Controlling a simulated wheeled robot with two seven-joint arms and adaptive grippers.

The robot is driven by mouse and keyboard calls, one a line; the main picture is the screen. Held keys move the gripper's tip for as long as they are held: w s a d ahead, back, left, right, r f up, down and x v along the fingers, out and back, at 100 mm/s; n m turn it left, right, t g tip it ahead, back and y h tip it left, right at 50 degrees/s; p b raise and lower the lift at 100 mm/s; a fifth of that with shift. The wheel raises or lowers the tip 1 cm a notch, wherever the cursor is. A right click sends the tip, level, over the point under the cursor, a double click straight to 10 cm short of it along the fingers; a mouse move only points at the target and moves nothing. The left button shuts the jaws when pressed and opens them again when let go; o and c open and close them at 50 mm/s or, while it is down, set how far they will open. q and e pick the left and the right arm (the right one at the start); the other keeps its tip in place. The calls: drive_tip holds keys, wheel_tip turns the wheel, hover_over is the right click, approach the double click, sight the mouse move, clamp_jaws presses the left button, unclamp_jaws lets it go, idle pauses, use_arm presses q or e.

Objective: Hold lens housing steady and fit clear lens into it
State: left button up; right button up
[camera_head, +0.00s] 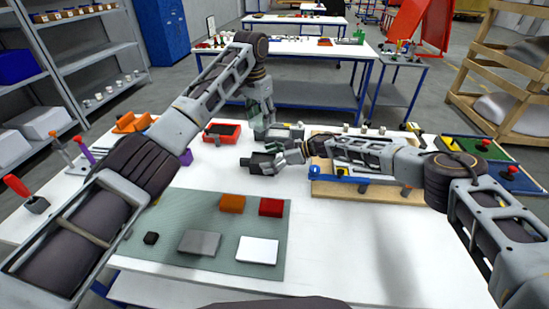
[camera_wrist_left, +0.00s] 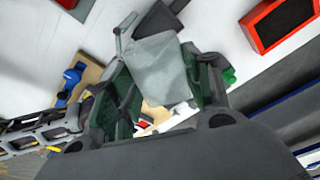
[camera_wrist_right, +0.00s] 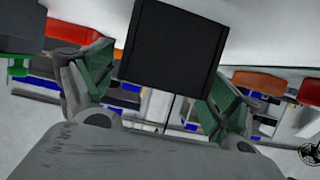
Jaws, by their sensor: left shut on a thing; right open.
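The lens housing (camera_head: 262,162) is a black, square-edged block on the white table, near the middle of the head view. It shows in the right wrist view (camera_wrist_right: 170,45) between the spread fingers of my right gripper (camera_wrist_right: 160,95), which is open. In the head view my right gripper (camera_head: 288,158) reaches it from the right. My left gripper (camera_head: 262,128) points down behind the housing and is shut on the clear lens (camera_wrist_left: 158,68), a pale see-through plate. The lens shows between the left fingers (camera_wrist_left: 160,90), apart from the housing as far as I can tell.
A red tray with a dark inside (camera_head: 222,132) stands to the left. A wooden board with blue clamps (camera_head: 345,190) lies under my right arm. A green mat (camera_head: 215,222) with several blocks is in front. The table right of the mat is clear.

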sight(257, 158)
drive_tip(key=shift+x, duration=1.3)
drive_tip(key=c, duration=1.1)
drive_tip(key=shift+c, duration=0.4)
